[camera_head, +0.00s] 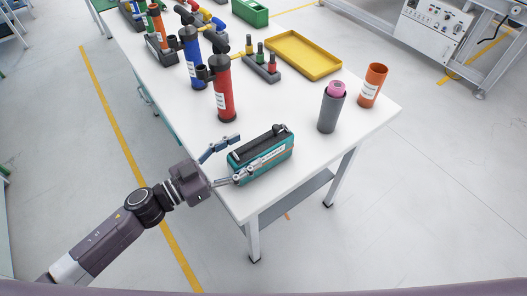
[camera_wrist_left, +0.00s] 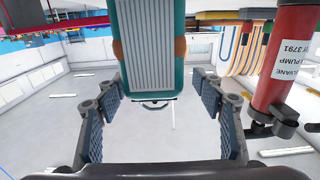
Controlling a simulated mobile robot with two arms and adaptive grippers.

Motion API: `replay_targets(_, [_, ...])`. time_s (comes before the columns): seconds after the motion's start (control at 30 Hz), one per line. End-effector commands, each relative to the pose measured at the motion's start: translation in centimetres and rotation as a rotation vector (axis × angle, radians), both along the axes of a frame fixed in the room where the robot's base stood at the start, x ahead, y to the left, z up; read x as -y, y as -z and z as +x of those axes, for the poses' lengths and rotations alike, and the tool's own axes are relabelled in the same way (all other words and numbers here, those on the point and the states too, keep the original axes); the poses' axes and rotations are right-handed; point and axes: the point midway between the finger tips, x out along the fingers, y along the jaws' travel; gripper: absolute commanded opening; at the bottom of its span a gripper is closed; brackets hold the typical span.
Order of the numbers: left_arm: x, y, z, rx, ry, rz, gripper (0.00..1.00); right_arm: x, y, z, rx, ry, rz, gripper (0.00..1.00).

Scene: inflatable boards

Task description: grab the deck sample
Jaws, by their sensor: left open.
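The deck sample looks like the teal block (camera_head: 262,160) with a dark top, lying near the front left edge of the white table in the head view. In the left wrist view its teal-edged, grey ribbed face (camera_wrist_left: 152,45) with orange-brown side patches hangs from the top of the picture, between and ahead of the fingers. My left gripper (camera_head: 238,158) is at its left end, fingers spread; in the left wrist view the open jaws (camera_wrist_left: 158,100) show a gap on both sides. Whether a finger touches it is unclear. My right gripper is not in view.
On the white table (camera_head: 185,150), a red pump (camera_head: 224,92) stands behind the block. A grey cup (camera_head: 331,110) with a pink roll and an orange cup (camera_head: 373,86) stand to the right. A yellow tray (camera_head: 303,54) lies farther back. The table's front edge is close.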

Motion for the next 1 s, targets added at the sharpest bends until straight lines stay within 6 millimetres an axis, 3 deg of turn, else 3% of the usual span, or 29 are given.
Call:
replay_targets(0.13, [1.5, -0.2, 0.8, 0.001, 0.000, -0.003, 0.62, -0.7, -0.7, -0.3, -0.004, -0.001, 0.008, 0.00])
replay_targets(0.4, [4.6, 0.0, 2.6, 0.001, 0.000, -0.001, 0.62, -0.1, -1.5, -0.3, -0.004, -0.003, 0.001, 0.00])
replay_targets(0.7, [4.9, 0.2, 2.8, -0.001, 0.000, 0.000, 0.61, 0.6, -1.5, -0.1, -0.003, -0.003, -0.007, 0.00])
replay_targets(1.0, [4.9, 0.2, 2.8, 0.000, 0.000, 0.000, 0.28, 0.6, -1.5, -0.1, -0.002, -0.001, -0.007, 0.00])
